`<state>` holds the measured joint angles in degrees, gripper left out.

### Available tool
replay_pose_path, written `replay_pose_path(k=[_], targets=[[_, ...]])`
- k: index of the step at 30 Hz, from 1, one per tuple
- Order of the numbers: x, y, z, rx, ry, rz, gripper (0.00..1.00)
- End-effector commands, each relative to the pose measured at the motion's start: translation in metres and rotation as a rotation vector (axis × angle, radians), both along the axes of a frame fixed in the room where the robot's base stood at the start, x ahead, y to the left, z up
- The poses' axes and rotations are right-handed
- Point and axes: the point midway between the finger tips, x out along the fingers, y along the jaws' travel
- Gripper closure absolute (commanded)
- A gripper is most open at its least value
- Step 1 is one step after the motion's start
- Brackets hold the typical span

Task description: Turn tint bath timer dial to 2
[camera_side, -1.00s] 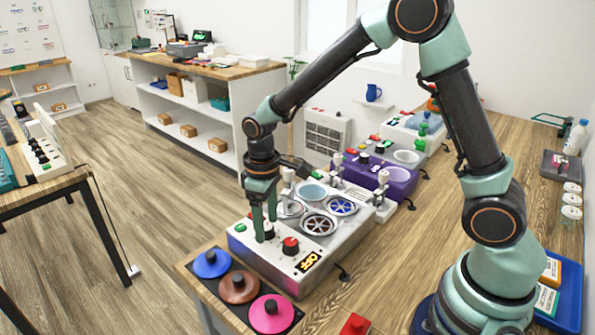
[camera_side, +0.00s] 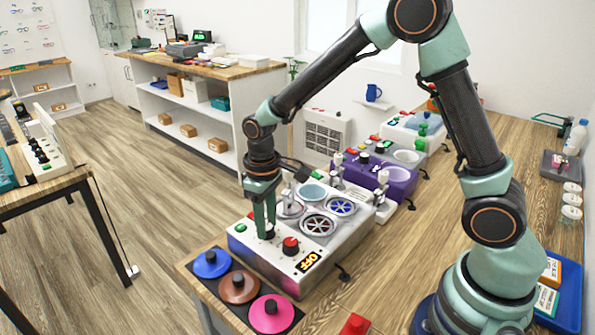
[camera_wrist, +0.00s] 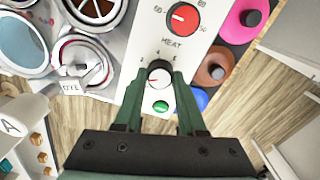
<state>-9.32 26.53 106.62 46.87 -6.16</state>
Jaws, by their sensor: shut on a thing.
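The tint bath is a white unit (camera_side: 262,262) at the bench's front, with round cups on top and a display reading OFF (camera_side: 308,261). Its timer dial (camera_wrist: 159,77) is a small round knob with a pale top and a thin red mark, between the red HEAT dial (camera_wrist: 183,18) and a green button (camera_wrist: 161,107). Small numbers ring it; 4 and 6 seem to show, but the setting is unclear. My gripper (camera_wrist: 160,72) points down with its two green fingers shut on the dial's sides. In the side view my gripper (camera_side: 266,232) largely hides the dial.
Blue (camera_side: 211,263), brown (camera_side: 239,287) and pink (camera_side: 271,314) round lids with knobs lie in front of the unit. A purple unit (camera_side: 372,181) stands behind it. A small red block (camera_side: 355,324) lies near the front edge.

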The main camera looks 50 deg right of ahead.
Motion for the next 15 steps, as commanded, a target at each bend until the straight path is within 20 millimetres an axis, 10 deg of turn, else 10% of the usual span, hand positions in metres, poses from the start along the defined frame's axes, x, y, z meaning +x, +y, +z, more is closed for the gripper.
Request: replay_pose_path(k=[15], targets=[[0.0007,0.0002,0.0007,0.0,-0.002,-0.449,1.0]])
